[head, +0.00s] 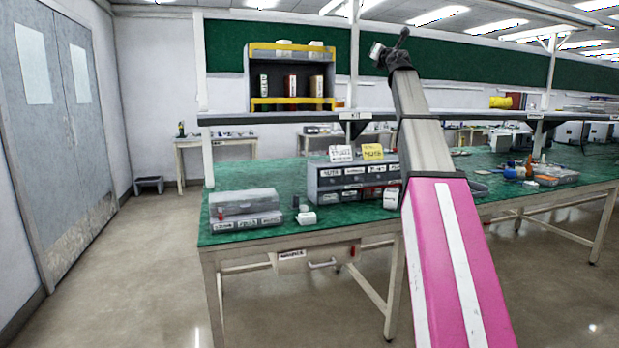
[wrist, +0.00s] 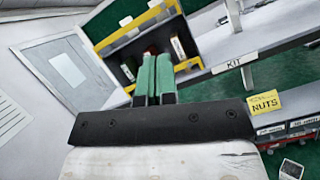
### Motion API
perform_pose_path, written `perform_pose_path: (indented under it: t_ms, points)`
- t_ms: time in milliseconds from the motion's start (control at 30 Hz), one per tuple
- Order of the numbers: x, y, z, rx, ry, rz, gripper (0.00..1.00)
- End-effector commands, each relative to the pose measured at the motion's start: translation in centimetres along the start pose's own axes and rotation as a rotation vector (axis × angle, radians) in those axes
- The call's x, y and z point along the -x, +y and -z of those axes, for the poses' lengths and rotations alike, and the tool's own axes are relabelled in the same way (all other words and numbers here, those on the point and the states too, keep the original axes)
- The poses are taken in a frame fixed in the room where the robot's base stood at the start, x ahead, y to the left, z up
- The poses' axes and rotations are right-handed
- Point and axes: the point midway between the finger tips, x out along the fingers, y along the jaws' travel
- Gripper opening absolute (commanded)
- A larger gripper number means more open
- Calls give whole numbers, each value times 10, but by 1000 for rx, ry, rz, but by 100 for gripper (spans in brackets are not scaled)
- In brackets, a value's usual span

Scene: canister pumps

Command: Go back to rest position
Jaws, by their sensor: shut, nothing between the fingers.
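My gripper (wrist: 154,78) shows in the wrist view with its two green fingers side by side and closed, with nothing between them. The fingers stand up in front of the grey and yellow shelf unit (wrist: 140,28), which lies beyond them, and do not visibly touch it. In the head view my arm reaches up and away over the green workbench, with its dark far end near the top. The fingers cannot be made out clearly there.
The shelf unit (head: 257,76) holds several canisters. Open floor (head: 130,280) lies at the left, near the double doors (head: 60,120).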

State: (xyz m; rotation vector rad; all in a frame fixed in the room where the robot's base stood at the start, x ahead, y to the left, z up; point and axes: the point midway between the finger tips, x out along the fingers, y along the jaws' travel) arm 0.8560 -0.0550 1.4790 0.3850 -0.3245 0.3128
Motion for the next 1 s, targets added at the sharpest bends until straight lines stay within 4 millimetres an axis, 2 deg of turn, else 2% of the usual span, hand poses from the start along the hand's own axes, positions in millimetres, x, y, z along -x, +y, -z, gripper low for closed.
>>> perform_pose_path:
  t_ms: [267,567,767,1000]
  points:
    - [34,-52,94,-367,-118,110,0]
    - [98,-123,218,-815,-258,344,0]
    - [157,-165,308,-1089,-344,556,0]
    - [248,-200,423,-1378,-443,868,0]
